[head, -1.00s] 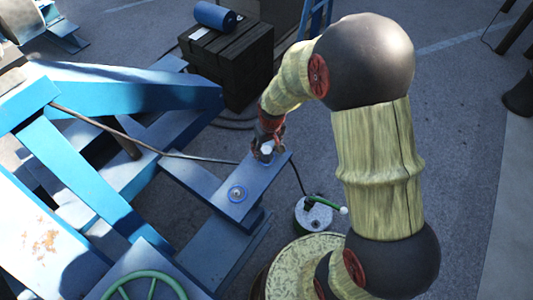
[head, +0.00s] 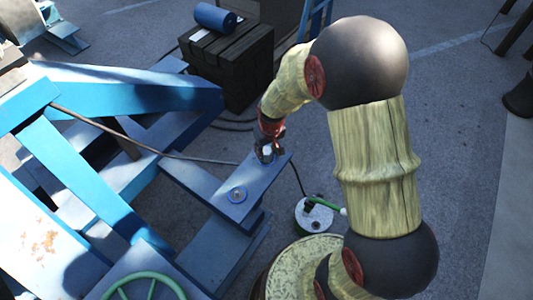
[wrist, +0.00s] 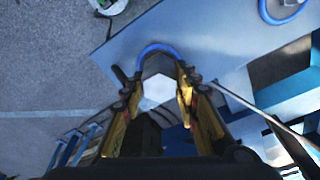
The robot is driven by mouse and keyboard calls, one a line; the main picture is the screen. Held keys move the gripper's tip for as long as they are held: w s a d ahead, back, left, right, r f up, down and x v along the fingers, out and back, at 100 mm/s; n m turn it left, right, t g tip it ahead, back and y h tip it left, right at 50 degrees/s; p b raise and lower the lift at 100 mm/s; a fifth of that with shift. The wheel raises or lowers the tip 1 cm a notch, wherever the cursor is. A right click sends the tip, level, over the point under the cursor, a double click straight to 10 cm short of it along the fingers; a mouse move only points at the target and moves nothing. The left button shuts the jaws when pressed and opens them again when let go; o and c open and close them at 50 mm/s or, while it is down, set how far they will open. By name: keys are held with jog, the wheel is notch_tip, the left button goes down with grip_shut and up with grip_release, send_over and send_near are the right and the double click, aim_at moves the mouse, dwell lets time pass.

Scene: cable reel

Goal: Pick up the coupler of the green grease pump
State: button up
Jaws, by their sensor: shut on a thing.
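The coupler is a pale, six-sided piece (wrist: 157,90) between the fingers in the wrist view. It shows as a small white spot in the head view (head: 267,150), at the far end of a blue beam. My gripper (wrist: 160,76) is shut on it from both sides. A blue ring (wrist: 157,48) lies just beyond the coupler on the beam; I cannot tell whether they touch. The grease pump (head: 314,216) is a pale round can with a green handle (head: 328,204), standing on the ground right of the beam. A dark hose rises from it towards the beam end.
The blue beam (head: 222,205) carries a second blue ring (head: 238,194). A brown cable (head: 190,156) runs to the beam end from the left. A drum (head: 295,262) stands near my arm; dark stacked blocks (head: 245,60) stand behind. Open asphalt lies right.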

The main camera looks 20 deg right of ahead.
aim_at(266, 150)
grip_shut()
jog(key=shift+r, duration=0.1)
jog(key=shift+r, duration=0.55)
notch_tip(266, 150, up, 2)
jog(key=shift+s+r+p, duration=0.1)
jog(key=shift+r+p, duration=0.15)
jog(key=shift+p, duration=0.3)
jog(key=s+a+r+p, duration=0.2)
jog(key=s+r+p, duration=0.4)
jog(key=s+r, duration=0.7)
jog(key=shift+s+r, duration=0.3)
jog(key=shift+r, duration=0.35)
jog(key=shift+s+f, duration=0.1)
